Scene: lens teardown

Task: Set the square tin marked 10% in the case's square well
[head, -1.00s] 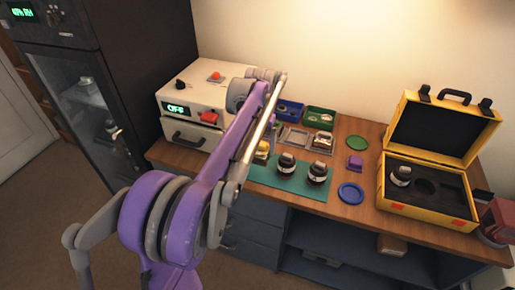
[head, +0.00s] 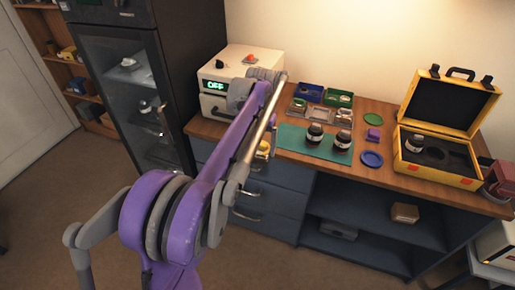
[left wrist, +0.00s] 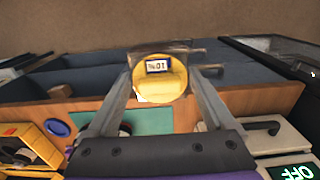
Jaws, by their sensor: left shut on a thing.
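My left gripper (left wrist: 163,85) is shut on a yellow tin (left wrist: 160,78) with a label that reads 10% upside down in the left wrist view. The tin's outline there looks rounded. In the head view the tin (head: 263,150) shows small beside my purple arm, by the bench's front edge left of the mat; the arm hides much of the gripper. The open yellow case (head: 436,177) stands at the bench's right end, lid up. A dark jar-like part (head: 415,143) sits in its left well; other dark wells lie to the right, their shapes hard to tell. My right gripper is out of view.
Two dark lens parts (head: 314,135) stand on the green mat (head: 290,140). Blue (head: 310,92) and green (head: 340,98) trays, a blue ring (head: 371,159) and a purple block (head: 373,135) lie on the bench. A white oven-like box (head: 235,75) stands left.

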